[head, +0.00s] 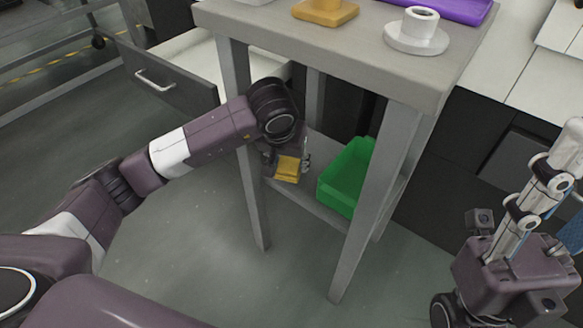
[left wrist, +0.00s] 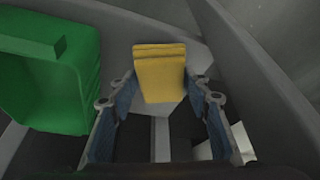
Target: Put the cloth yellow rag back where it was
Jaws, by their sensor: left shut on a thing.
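The folded yellow rag (head: 288,169) is at the lower shelf (head: 322,209) of the grey table, left of the green bin (head: 347,178). My left gripper (head: 285,163) reaches in between the table legs and is shut on the rag. In the left wrist view, the rag (left wrist: 160,73) sits at the tips of the two blue-padded fingers (left wrist: 162,88). I cannot tell whether the rag touches the shelf. My right gripper (head: 562,195) is at the right edge of the head view, away from the rag and partly cut off.
The green bin also fills the upper left of the left wrist view (left wrist: 88,80). Table legs (head: 377,195) stand close around my left arm. The tabletop (head: 330,45) above holds a white round piece (head: 417,35), a yellow block and a purple tray. An open drawer (head: 165,80) is behind left.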

